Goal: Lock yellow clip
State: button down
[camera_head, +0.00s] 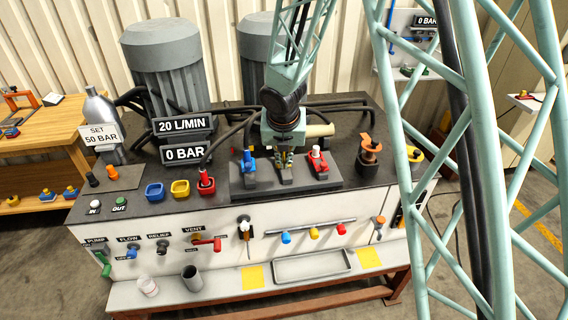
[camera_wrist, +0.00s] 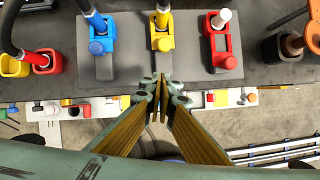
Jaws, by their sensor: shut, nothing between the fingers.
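The yellow clip (camera_wrist: 161,38) is part of a yellow fitting in the middle of a grey plate (camera_wrist: 129,65). A pale stem rises from the fitting in the wrist view. Whether the clip is locked I cannot tell. A blue fitting (camera_wrist: 101,40) stands left of it and a red fitting (camera_wrist: 221,50) right of it. My gripper (camera_wrist: 158,84) is shut and empty, with its tips just below the yellow fitting in the wrist picture and a gap between them. In the head view my gripper (camera_head: 286,158) hides most of the yellow fitting.
Yellow (camera_head: 180,188) and blue (camera_head: 155,191) cups and a red fitting (camera_head: 206,182) stand left of the plate. An orange-topped holder (camera_head: 369,153) stands right. Display signs (camera_head: 184,125) and black hoses are behind. A valve panel (camera_head: 160,245) runs along the front.

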jog(key=shift+p+v, duration=0.65)
jog(key=shift+v, duration=1.65)
jog(key=s+d+r+m+h+b, duration=0.1)
jog(key=s+d+r+m+b, duration=0.5)
jog(key=s+d+r+m, duration=1.25)
jog(key=s+d+f+m+b, duration=0.1)
jog(key=s+d+m+b, duration=0.1)
jog(key=s+m, duration=0.6)
jog(key=s+d+f+m+y+b, duration=0.1)
jog(key=s+m+b, duration=0.3)
jog(key=s, duration=1.7)
jog(key=shift+d+m, duration=0.85)
jog(key=shift+m, duration=1.9)
